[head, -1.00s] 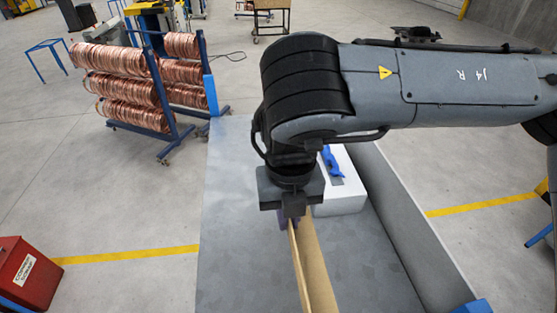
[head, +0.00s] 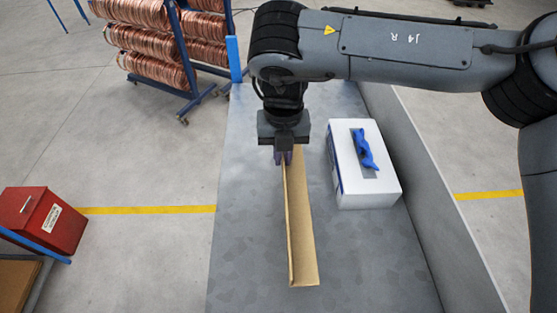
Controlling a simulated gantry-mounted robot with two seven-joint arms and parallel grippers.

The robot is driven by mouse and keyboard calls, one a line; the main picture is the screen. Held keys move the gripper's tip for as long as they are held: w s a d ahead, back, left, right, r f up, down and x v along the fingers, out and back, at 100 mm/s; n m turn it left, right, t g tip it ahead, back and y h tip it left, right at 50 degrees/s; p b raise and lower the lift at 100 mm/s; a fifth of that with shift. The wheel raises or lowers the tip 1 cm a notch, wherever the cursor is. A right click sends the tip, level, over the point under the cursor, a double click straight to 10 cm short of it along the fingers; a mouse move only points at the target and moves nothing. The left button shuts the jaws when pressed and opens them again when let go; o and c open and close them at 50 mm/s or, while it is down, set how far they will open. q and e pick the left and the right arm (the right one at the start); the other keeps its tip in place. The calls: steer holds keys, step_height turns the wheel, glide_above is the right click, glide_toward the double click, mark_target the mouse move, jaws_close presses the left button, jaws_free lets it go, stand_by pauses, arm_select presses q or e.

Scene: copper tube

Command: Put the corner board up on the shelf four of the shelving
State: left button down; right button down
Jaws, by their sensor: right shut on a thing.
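The corner board (head: 302,237) is a long tan L-shaped strip over the grey metal table. Its far end is in my right gripper (head: 284,158), which is shut on it from above. The near end points toward the bottom of the head view. I cannot tell whether the board touches the table or hangs just above it. My left gripper is not in view. I cannot make out the shelving or its shelf four.
A white box (head: 372,190) with a blue item (head: 364,150) on top stands right of the board. The table (head: 245,240) has a raised wall on its right. A rack of copper coils (head: 155,45) stands at upper left, a red bin (head: 38,218) at left.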

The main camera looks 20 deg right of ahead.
mark_target(278, 172)
steer(key=shift+w+a+f, duration=0.1)
steer(key=shift+w+f, duration=0.3)
steer(key=shift+w, duration=0.25)
steer(key=shift+w+f, duration=0.35)
steer(key=shift+w, duration=0.25)
steer(key=shift+f, duration=1.95)
steer(key=shift+f, duration=0.15)
steer(key=c, duration=1.2)
jaws_free()
steer(key=shift+c, duration=0.2)
step_height(278, 172, up, 12)
steer(key=shift+r, duration=0.2)
